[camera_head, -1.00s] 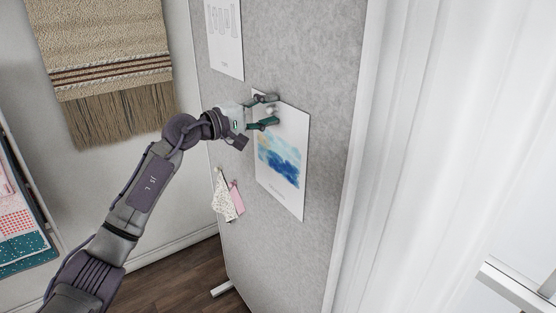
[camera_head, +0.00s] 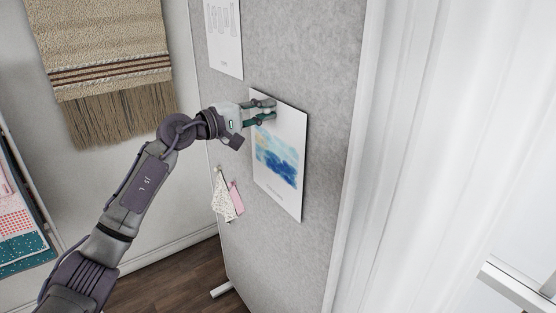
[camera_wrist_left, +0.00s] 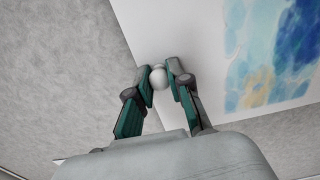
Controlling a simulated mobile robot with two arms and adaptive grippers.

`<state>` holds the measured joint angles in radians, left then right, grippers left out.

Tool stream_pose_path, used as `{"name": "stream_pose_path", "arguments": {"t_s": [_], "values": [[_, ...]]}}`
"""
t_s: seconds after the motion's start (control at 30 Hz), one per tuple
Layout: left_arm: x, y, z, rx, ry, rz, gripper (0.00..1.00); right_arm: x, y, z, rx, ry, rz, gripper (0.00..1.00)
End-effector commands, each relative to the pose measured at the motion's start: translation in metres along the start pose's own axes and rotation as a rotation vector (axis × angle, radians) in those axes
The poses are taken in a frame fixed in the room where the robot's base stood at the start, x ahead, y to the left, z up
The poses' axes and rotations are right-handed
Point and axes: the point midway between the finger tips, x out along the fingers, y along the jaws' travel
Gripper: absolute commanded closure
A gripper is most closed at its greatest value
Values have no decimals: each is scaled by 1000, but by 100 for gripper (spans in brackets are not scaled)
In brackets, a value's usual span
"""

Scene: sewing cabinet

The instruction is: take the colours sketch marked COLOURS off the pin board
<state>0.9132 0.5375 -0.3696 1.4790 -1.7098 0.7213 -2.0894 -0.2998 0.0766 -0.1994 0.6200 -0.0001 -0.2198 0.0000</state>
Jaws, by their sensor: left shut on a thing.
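The colours sketch (camera_head: 279,190) is a white sheet with a blue and yellow watercolour patch, flat against the grey pin board (camera_head: 290,55). The caption under its patch is too small to read. My left gripper (camera_head: 268,110) is at the sheet's upper part. In the left wrist view, my left gripper (camera_wrist_left: 163,72) is shut on a round white pin head (camera_wrist_left: 158,78) in front of the sheet (camera_wrist_left: 190,35). My right gripper is not in view.
Another sheet with line drawings (camera_head: 224,40) hangs higher on the board. Fabric swatches (camera_head: 224,197) hang lower left of the sketch. A fringed woven hanging (camera_head: 105,60) is on the left wall, and a white curtain (camera_head: 450,120) is at right.

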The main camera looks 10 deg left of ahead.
Motion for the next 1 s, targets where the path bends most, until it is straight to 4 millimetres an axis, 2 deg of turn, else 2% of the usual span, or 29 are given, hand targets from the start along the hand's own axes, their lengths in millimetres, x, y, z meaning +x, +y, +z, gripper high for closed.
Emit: {"name": "stream_pose_path", "arguments": {"t_s": [0.63, 1.0], "values": [[-20, -1, 0, 2, 1, 0, 100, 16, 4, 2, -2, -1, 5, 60], [-22, 0, 0, 1, 1, 0, 100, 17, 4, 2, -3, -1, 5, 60]]}}
